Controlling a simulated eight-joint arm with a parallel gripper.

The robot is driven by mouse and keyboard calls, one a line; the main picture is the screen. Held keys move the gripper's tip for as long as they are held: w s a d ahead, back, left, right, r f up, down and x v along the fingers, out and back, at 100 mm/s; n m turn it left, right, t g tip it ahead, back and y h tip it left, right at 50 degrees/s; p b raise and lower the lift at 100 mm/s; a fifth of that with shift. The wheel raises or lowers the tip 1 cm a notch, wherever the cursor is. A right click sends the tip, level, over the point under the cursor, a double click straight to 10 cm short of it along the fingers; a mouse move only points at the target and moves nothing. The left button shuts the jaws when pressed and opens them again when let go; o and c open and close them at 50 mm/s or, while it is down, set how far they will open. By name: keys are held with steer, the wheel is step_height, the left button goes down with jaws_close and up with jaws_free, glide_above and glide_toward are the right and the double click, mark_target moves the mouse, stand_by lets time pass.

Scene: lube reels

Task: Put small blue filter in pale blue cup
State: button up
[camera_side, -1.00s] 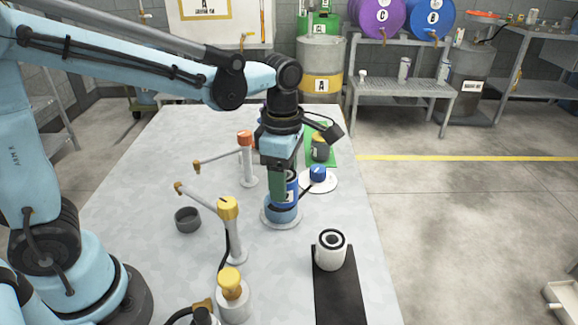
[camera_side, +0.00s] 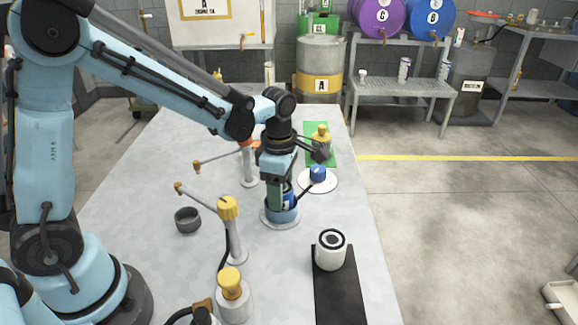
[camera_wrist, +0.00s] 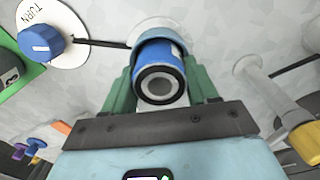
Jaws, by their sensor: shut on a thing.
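The small blue filter (camera_side: 290,199) has a dark ring and a pale centre on its near end in the wrist view (camera_wrist: 156,58). My gripper (camera_side: 278,203) is shut on it, with a green finger on each side in the wrist view (camera_wrist: 160,75). The pale blue cup (camera_side: 282,215) stands on a round pale base on the table, directly below the filter. The filter's lower end is at the cup's mouth and seems to be inside it. How deep it sits is hidden by the fingers and the cup wall.
A yellow-topped dispenser (camera_side: 229,208) with a spout stands left of the cup, and an orange-topped one (camera_side: 248,165) behind. A blue knob (camera_side: 317,173) on a white disc is at right. A white filter (camera_side: 330,250) stands on a black mat; a grey cup (camera_side: 187,220) is at left.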

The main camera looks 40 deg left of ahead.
steer(key=shift+f, duration=0.15)
steer(key=o, duration=1.2)
steer(key=shift+c, duration=0.2)
step_height(320, 180, up, 12)
steer(key=s+a+f+m+t, duration=0.1)
steer(key=s+m+t, duration=0.2)
steer(key=m, duration=0.9)
steer(key=s+a+f+m+t, duration=0.1)
steer(key=s+m+t, duration=0.3)
steer(key=m, duration=0.7)
steer(key=shift+s+a+f+m, duration=0.25)
steer(key=shift+s+a+m, duration=0.15)
steer(key=shift+s, duration=0.75)
